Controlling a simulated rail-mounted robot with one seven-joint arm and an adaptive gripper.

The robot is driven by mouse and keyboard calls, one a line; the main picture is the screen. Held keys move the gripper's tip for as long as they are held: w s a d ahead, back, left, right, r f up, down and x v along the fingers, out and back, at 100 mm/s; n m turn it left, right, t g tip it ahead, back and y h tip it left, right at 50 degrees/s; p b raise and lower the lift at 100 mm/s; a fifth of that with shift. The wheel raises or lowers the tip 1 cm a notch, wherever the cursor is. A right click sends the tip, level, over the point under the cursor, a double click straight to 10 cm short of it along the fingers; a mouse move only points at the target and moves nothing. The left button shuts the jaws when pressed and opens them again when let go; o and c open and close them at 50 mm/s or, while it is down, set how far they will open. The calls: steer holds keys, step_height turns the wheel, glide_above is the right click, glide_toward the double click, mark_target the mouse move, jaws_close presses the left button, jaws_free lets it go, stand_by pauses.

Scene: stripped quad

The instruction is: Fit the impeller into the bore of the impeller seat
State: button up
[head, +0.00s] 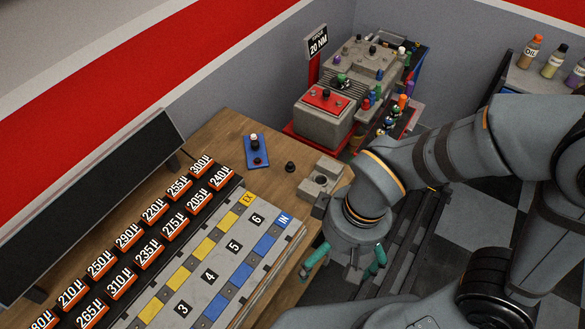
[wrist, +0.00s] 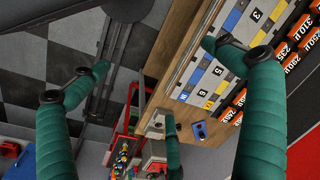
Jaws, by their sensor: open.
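My gripper (head: 338,274) hangs open and empty beside the front edge of the workbench, its teal fingers spread wide. In the wrist view my gripper (wrist: 155,58) also shows nothing between its fingers. A blue plate (head: 248,154) lies on the wooden bench, with a dark knob-like part with a light band and a smaller dark part on it. The blue plate also shows in the wrist view (wrist: 199,132). A grey block (head: 319,181) with a round recess sits near the bench edge; it may be the impeller seat. I cannot tell for sure which part is the impeller.
A small black part (head: 290,167) stands on the bench between plate and block. A numbered tray (head: 235,255) with yellow and blue squares and rows of orange-labelled blocks (head: 128,237) fill the bench's left. A grey engine-like unit with a red plate (head: 322,101) stands behind.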

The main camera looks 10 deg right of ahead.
steer(key=c, duration=0.3)
stand_by(0.4)
steer(key=c, duration=1.2)
steer(key=shift+c, duration=0.2)
